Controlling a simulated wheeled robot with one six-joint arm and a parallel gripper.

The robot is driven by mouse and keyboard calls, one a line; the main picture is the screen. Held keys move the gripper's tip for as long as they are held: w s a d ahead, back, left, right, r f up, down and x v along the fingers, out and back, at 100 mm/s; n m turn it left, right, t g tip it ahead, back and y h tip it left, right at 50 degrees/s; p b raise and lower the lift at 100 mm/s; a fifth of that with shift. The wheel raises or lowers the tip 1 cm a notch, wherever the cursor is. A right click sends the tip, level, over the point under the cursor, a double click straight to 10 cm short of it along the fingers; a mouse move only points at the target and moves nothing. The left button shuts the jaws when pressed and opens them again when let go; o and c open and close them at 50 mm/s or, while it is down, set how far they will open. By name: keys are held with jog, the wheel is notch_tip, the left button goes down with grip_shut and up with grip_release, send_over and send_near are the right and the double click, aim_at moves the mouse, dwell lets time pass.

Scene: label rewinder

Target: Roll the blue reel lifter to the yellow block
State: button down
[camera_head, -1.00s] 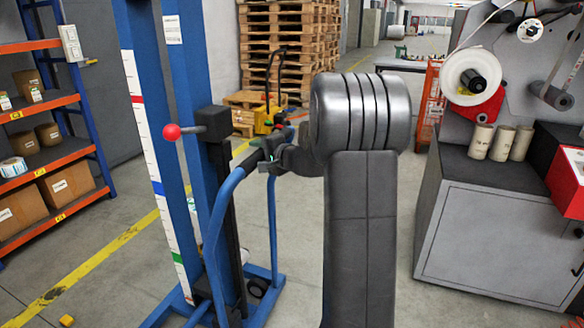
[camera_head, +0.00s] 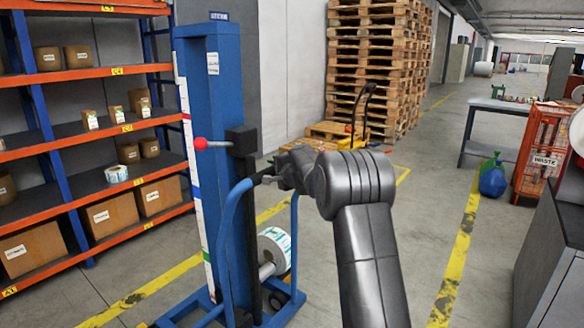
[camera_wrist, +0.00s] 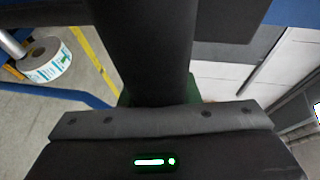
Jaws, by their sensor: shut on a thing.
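The blue reel lifter (camera_head: 214,110) stands upright left of centre in the head view, with a scale strip, a red knob and a looped blue handle. A white reel (camera_head: 274,248) sits low on its spindle; the reel also shows in the wrist view (camera_wrist: 46,60). My gripper (camera_head: 266,175) is shut on the lifter's handle (camera_head: 238,188) at its upper end. A dark bar runs up from the gripper in the wrist view, and the fingertips are hidden there. I cannot make out the yellow block for sure in either current view.
An orange and blue shelf rack (camera_head: 80,75) with cartons stands close on the left. Pallets (camera_head: 375,70) and a yellow pallet truck stand behind. A grey cabinet (camera_head: 550,250) is at right. Yellow lines mark the floor; the aisle between is open.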

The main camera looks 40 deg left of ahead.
jog(key=a+p, duration=0.4)
jog(key=a, duration=0.3)
jog(key=shift+a+r, duration=0.2)
jog(key=shift+a, duration=0.15)
jog(key=c, duration=1.1)
grip_release()
jog(key=shift+f, duration=0.1)
jog(key=shift+d, duration=0.15)
